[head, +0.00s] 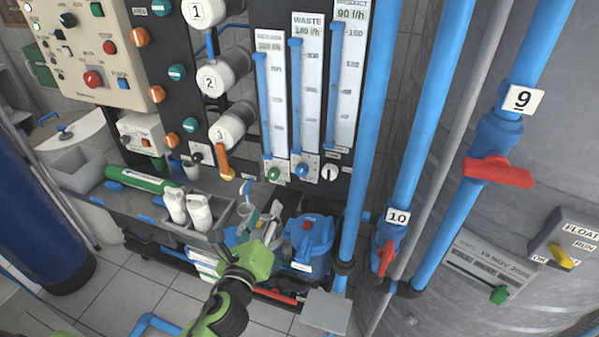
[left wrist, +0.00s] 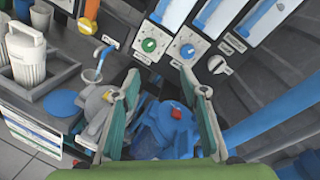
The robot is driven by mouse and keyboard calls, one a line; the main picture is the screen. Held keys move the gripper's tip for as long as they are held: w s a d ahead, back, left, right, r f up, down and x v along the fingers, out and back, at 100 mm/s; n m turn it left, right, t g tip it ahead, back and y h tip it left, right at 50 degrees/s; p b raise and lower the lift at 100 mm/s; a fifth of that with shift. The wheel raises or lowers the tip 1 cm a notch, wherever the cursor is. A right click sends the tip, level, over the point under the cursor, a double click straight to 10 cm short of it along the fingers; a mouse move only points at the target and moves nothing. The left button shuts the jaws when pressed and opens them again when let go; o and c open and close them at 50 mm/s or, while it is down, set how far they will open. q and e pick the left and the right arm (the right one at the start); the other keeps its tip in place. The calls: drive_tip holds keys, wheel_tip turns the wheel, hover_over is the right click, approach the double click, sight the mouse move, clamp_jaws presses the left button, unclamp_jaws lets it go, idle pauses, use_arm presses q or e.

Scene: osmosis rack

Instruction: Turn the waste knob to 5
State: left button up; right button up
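The waste knob (head: 302,169) is a blue knob on a white dial plate below the tube labelled WASTE. In the left wrist view the blue knob (left wrist: 187,51) lies beyond my fingertips, between a green knob and a white one. Its dial numbers are too small to read. My left gripper (head: 263,216) is below and left of the knob in the head view, apart from it. In the left wrist view its two green fingers (left wrist: 159,75) are spread with nothing held between them. My right gripper is not in view.
A green knob (head: 273,174) and a white knob (head: 329,173) flank the waste knob. A blue pump (head: 309,236) sits below the panel. White bottles (head: 199,211) stand on the bench at left. Blue pipes (head: 362,140) rise on the right.

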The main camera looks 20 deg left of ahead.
sight(300, 172)
use_arm(q)
drive_tip(key=w+d+m+h, duration=0.1)
drive_tip(key=w+m, duration=0.1)
drive_tip(key=w, duration=0.3)
drive_tip(key=w+d+m+t+p, duration=0.1)
drive_tip(key=w+m, duration=0.1)
drive_tip(key=w, duration=0.3)
drive_tip(key=w+d+r+m+h, duration=0.1)
drive_tip(key=w+d+m, duration=0.1)
drive_tip(key=w, duration=0.3)
drive_tip(key=shift+w+m+h+p, duration=0.3)
drive_tip(key=shift+p, duration=0.05)
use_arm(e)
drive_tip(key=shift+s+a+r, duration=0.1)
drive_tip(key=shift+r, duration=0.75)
use_arm(q)
drive_tip(key=c, duration=1.1)
